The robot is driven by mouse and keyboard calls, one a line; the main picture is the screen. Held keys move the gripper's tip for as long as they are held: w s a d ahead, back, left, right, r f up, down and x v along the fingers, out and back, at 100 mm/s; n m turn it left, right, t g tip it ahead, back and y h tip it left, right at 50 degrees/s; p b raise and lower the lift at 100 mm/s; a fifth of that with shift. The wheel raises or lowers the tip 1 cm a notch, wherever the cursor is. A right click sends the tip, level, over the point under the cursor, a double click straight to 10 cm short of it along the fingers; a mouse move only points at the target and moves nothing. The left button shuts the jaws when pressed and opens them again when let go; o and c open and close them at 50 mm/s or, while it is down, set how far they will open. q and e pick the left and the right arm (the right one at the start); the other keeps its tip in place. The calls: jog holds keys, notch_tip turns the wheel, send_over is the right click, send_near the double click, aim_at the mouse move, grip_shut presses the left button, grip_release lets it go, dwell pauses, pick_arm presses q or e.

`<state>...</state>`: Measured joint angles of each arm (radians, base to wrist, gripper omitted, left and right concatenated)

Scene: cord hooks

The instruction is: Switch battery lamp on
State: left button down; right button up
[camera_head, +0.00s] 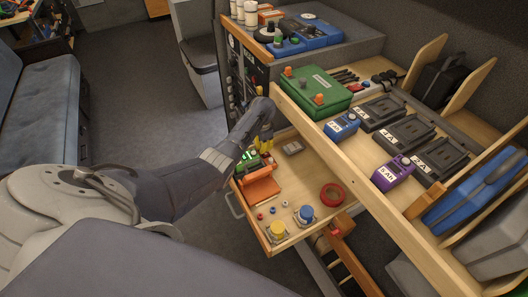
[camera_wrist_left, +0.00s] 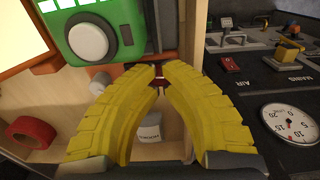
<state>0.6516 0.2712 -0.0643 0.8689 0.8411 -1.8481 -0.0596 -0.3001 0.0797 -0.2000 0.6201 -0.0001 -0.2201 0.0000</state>
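My left gripper (camera_head: 265,139) has yellow fingers. It is over the far corner of the open drawer, beside the black switch panel (camera_head: 236,84). In the left wrist view its fingertips (camera_wrist_left: 159,70) nearly meet, and a small dark red thing shows between or behind them; I cannot tell whether they touch it. The panel also shows at the right of that view (camera_wrist_left: 228,105), with a red rocker switch (camera_wrist_left: 231,64), a MAINS label and a round white gauge (camera_wrist_left: 289,123). I cannot make out which part is the battery lamp or its switch. My right gripper is out of view.
The wooden drawer (camera_head: 241,200) holds a green device (camera_head: 249,158), an orange piece (camera_head: 260,190), a red tape roll (camera_head: 332,195) and yellow and blue round parts. Open floor lies left.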

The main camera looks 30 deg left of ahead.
pick_arm(q)
jog(key=shift+r, duration=3.4)
